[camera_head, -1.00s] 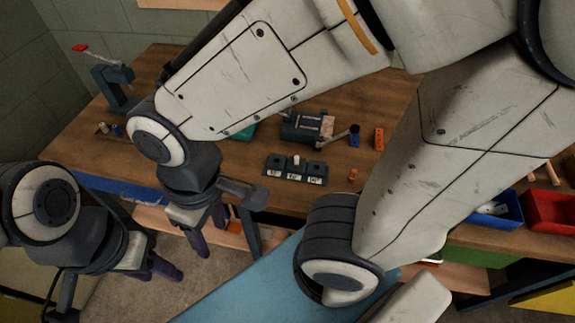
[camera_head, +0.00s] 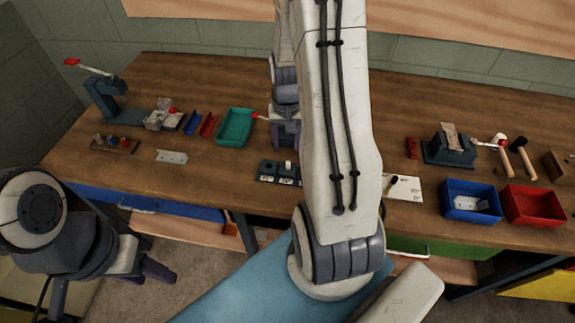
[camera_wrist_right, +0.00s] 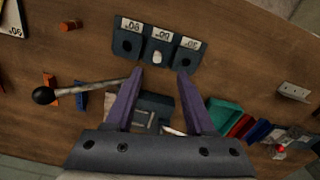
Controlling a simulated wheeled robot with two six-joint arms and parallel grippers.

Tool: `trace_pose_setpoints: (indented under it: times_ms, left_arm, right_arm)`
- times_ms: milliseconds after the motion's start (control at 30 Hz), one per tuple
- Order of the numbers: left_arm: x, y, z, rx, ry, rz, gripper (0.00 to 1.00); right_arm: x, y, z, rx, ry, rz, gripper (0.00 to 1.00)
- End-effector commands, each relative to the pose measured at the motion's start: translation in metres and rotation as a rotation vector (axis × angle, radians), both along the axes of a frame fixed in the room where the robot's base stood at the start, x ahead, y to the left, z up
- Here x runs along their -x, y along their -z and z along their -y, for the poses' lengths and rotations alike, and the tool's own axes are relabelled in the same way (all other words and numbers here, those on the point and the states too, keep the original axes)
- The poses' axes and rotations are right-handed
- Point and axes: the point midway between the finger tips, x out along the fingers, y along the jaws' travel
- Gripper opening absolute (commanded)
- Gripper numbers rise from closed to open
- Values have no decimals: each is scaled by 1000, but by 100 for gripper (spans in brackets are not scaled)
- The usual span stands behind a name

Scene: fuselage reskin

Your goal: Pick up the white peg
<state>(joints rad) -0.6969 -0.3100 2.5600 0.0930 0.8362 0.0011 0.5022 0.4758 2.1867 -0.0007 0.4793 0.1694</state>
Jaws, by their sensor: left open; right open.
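The white peg (camera_head: 288,165) stands in the dark block (camera_head: 267,170) near the front edge of the bench, partly beside my right arm. In the right wrist view the white peg (camera_wrist_right: 158,58) is at the middle of the dark block (camera_wrist_right: 125,45), which has three labelled positions. My right gripper (camera_wrist_right: 160,76) is open and empty, its fingertips just short of the block, with the peg lined up between them. In the head view the right gripper (camera_head: 287,135) is partly hidden behind the block side of my arm. My left gripper (camera_head: 150,265) is open and empty, below the bench's front left.
A teal tray (camera_head: 235,128) and blue and red small bins lie left of my right arm. A wooden peg holder (camera_head: 115,146) and metal plate (camera_head: 171,157) are further left. A blue bin (camera_head: 470,213) and red bin (camera_head: 535,207) stand at right.

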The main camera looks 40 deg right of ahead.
Motion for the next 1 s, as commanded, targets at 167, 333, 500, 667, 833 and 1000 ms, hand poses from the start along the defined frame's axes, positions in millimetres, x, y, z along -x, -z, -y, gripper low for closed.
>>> trace_pose_setpoints:
  times_ms: [167,333,500,667,833,1000]
  left_arm:
    - [0,-4,0,0,0,0,50]
    - [0,-7,0,0,0,0,50]
    - [0,-18,0,0,-1,0,50]
    - [0,-21,0,0,-1,0,50]
    - [0,-22,0,0,-1,0,50]
    - [0,-21,0,0,-1,0,50]
  right_arm:
    - [0,24,-1,-2,-2,-2,55]
    - [1,33,0,-1,-2,-2,55]
    - [2,54,4,-3,-3,-5,55]
    - [2,74,5,-2,-4,-2,55]
    - [1,81,5,0,-4,0,55]
    - [1,81,5,0,-4,0,55]
